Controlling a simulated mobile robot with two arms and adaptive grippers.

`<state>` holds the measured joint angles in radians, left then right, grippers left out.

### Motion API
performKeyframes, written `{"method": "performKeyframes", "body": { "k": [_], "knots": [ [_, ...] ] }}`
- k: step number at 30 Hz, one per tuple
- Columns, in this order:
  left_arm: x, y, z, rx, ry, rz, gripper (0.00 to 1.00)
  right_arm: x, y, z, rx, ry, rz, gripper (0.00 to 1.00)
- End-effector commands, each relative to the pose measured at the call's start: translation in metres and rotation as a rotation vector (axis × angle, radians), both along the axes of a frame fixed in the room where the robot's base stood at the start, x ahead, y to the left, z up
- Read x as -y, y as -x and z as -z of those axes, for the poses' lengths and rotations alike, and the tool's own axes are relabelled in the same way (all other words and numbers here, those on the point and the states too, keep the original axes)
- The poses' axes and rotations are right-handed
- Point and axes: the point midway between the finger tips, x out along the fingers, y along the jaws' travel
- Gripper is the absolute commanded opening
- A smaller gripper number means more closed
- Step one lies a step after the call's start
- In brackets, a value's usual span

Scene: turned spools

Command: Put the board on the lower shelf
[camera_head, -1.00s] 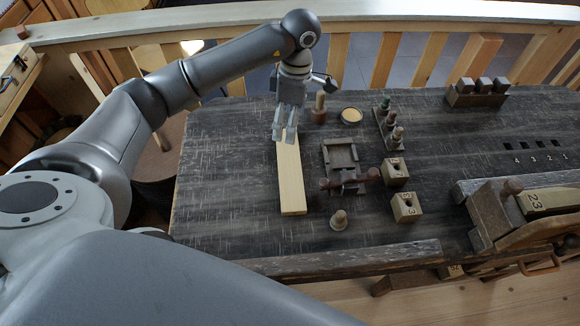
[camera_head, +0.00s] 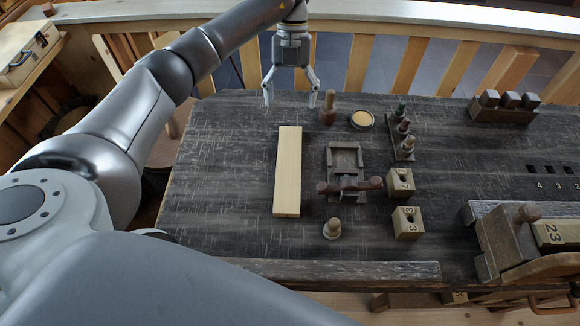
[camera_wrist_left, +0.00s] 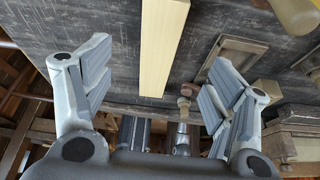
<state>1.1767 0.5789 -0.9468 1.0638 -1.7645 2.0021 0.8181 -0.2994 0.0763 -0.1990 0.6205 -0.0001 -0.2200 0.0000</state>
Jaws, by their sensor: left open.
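The board (camera_head: 288,172) is a long pale wooden strip lying flat on the dark worktop. It also shows in the left wrist view (camera_wrist_left: 160,45), running away between the fingers. My left gripper (camera_head: 291,101) is open and empty, above the worktop just beyond the far end of the board and apart from it. Its two spread fingers also show in the left wrist view (camera_wrist_left: 155,95). My right gripper is not in view. I cannot make out the lower shelf for certain.
Right of the board stand a dark wooden fixture (camera_head: 345,170), a round peg (camera_head: 332,228), a mallet-like piece (camera_head: 328,108), a small round dish (camera_head: 361,119) and numbered blocks (camera_head: 407,222). A raised rail (camera_head: 330,272) edges the worktop's near side. The worktop left of the board is clear.

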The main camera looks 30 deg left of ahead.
Motion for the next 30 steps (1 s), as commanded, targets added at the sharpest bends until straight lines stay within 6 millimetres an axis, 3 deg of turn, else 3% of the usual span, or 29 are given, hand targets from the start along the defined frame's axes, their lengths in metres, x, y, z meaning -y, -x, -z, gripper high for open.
{"method": "performKeyframes", "body": {
  "k": [5,12,20,30],
  "knots": [
    [0.0,0.002,0.006,-0.02,-0.011,-0.057,0.79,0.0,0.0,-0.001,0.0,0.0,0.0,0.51],
    [0.006,0.014,0.039,-0.02,-0.012,-0.056,0.79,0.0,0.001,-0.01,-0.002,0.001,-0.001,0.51],
    [0.009,0.019,0.059,-0.019,-0.011,-0.056,0.79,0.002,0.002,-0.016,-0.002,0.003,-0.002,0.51],
    [0.014,0.026,0.102,-0.017,-0.011,-0.055,0.79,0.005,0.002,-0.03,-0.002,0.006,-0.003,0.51]
  ]
}}
